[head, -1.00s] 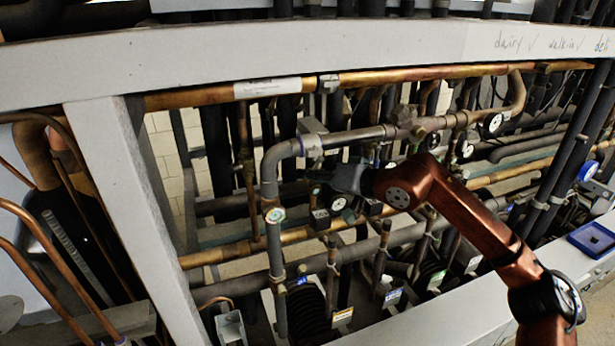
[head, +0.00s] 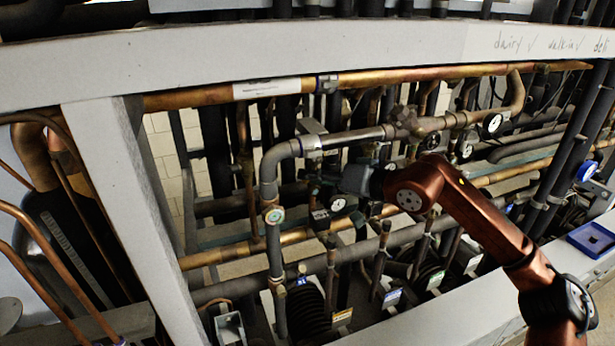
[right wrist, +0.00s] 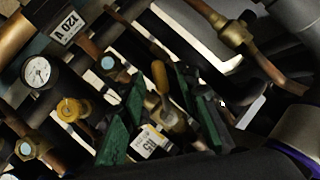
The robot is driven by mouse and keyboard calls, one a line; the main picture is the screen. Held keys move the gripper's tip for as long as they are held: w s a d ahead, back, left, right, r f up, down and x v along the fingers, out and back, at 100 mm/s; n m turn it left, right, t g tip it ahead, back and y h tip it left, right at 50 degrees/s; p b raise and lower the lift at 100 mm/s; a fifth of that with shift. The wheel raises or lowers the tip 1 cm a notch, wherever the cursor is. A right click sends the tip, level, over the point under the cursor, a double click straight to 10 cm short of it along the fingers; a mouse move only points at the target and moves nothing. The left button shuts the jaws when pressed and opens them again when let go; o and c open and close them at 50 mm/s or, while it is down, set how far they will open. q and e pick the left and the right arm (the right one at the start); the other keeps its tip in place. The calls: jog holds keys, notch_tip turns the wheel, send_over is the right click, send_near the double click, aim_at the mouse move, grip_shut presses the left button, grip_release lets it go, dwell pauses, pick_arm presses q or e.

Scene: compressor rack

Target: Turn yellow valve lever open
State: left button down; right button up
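In the right wrist view a small yellow-orange lever (right wrist: 161,80) stands up from a brass valve body (right wrist: 170,117). My right gripper (right wrist: 160,108) is open, with one green-padded finger on each side of the lever. I see gaps between the lever and both fingers. In the head view my right gripper (head: 326,190) reaches in among the pipes, and I cannot make out the lever there. My left gripper is not in view.
A round yellow knob (right wrist: 72,110) and a gauge (right wrist: 37,72) lie left of the fingers in the wrist view. In the head view copper and dark pipes crowd the gripper. The grey rack beam (head: 300,52) runs above. A blue tray (head: 592,240) sits at the right.

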jog(key=v, duration=0.9)
jog(key=shift+s+d+r, duration=0.15)
jog(key=shift+s+d, duration=0.1)
